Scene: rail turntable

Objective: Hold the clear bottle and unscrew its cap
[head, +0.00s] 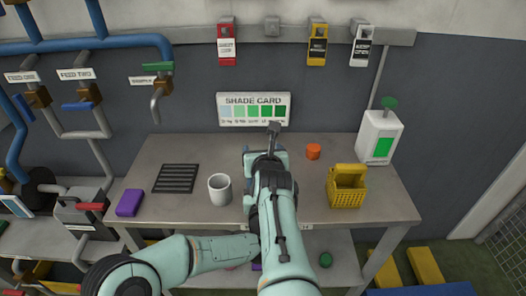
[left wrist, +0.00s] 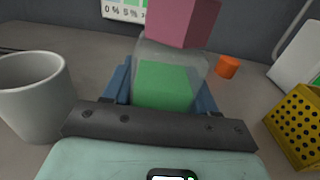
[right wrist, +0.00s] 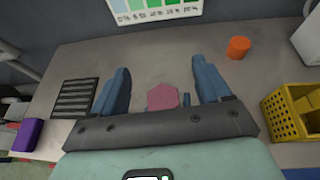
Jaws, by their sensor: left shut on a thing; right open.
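The clear bottle (left wrist: 165,62) stands upright with green contents in the left wrist view. My left gripper (left wrist: 163,88) is shut on it, with a blue finger on each side. The pink cap (left wrist: 182,20) is on top of the bottle. In the right wrist view, the cap (right wrist: 162,96) shows from above as a pink hexagon between the fingers of my right gripper (right wrist: 163,86). These fingers are open, with gaps on both sides of the cap. In the head view, my arms hide the bottle and cap.
A white mug (head: 220,189) stands close left of the grippers. An orange cylinder (head: 313,151) and a yellow basket (head: 346,192) are to the right. A black grille (head: 177,178) and a purple block (head: 130,202) lie left on the bench (head: 188,222). A dispenser (head: 378,135) stands back right.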

